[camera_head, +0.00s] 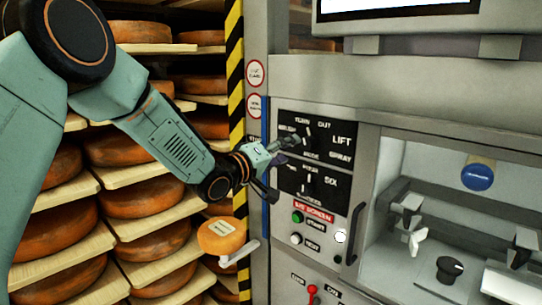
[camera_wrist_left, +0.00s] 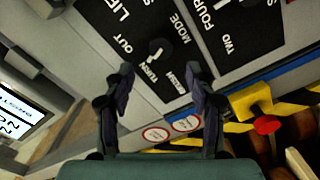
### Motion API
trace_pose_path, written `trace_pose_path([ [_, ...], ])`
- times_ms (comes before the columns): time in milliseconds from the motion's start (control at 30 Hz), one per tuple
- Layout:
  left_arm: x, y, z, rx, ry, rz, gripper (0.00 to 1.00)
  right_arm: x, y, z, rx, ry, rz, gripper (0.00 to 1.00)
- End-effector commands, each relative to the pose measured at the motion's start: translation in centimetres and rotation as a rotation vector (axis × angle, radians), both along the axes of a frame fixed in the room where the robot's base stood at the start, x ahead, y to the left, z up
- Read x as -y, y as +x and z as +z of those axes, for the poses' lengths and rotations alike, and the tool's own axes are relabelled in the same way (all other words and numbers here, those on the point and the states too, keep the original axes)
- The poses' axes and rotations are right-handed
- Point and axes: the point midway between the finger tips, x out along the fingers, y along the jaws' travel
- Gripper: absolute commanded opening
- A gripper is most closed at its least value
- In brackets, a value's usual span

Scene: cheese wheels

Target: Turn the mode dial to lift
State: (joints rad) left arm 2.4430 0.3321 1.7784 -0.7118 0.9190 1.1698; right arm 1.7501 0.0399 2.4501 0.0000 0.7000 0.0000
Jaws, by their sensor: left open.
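The mode dial (camera_head: 307,138) is a dark knob on the upper black panel, with TURN, OUT, LIFT and SPRAY printed around it. In the left wrist view the dial (camera_wrist_left: 160,48) lies just beyond the fingertips, between their lines, and its white mark appears to point towards TURN. I cannot tell the exact gap to the dial. My right gripper is not in view.
A second dial (camera_head: 305,184) sits directly below, above start buttons (camera_head: 298,217). A vertical handle (camera_head: 355,233) and an open machine bay are to the right. Shelves of cheese wheels (camera_head: 143,196) stand left, beyond a yellow-black striped post (camera_head: 235,80). An orange wheel (camera_head: 221,236) is below the gripper.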

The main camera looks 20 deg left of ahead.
Motion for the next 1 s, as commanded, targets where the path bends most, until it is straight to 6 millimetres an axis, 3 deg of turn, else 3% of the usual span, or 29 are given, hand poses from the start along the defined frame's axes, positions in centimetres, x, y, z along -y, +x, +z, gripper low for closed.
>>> trace_pose_path([
  [133,-0.9,-2.5,0.1,0.001,-0.006,0.001,0.56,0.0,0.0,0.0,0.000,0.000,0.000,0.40],
  [333,-1.6,-4.3,0.1,0.001,-0.003,0.001,0.56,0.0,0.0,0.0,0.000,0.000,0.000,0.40],
  [1000,-0.9,-5.2,0.0,0.002,0.001,-0.005,0.56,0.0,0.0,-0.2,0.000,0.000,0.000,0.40],
])
